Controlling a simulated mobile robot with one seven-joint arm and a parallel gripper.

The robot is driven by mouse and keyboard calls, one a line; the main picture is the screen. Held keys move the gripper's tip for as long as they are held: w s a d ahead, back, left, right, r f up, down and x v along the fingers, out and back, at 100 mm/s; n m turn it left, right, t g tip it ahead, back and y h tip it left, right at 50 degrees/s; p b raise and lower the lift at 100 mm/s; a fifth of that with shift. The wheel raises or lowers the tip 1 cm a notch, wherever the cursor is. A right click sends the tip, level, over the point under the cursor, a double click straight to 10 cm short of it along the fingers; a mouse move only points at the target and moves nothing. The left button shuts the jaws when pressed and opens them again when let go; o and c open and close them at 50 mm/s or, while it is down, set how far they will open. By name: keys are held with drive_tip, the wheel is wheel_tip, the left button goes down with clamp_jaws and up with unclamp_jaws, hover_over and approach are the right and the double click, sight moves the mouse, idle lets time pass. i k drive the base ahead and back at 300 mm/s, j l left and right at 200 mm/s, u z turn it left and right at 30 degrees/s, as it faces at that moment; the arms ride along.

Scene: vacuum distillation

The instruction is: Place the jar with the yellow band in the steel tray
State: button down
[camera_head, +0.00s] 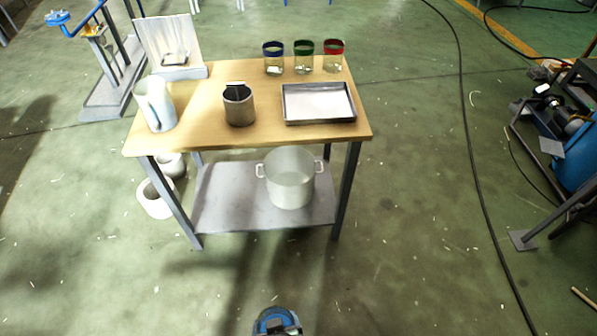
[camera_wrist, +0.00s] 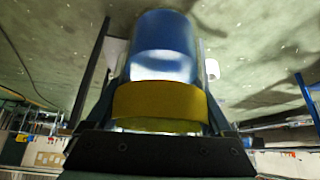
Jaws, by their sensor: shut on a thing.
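The jar with the yellow band (camera_wrist: 160,102) fills the middle of the wrist view, its blue-tinted body beyond the band. My gripper (camera_wrist: 158,72) is shut on it, with one finger on each side. I cannot make out the jar in the head view. The steel tray (camera_head: 287,110) lies flat on the right front part of the wooden table, and its pale inside is empty. The held jar is apart from the tray.
Jars with blue (camera_head: 273,58), green (camera_head: 304,57) and red (camera_head: 334,56) bands stand behind the tray on the wooden table (camera_head: 215,137). A grey metal pot (camera_head: 240,108) stands left of the tray. A large pot (camera_head: 290,180) sits on the lower shelf.

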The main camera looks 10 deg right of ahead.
sight(317, 104)
drive_tip(key=i+l+z, duration=0.15)
drive_tip(key=i, duration=0.35)
drive_tip(key=i+l+z, duration=0.15)
drive_tip(key=i+l, duration=0.2)
drive_tip(key=i, duration=0.2)
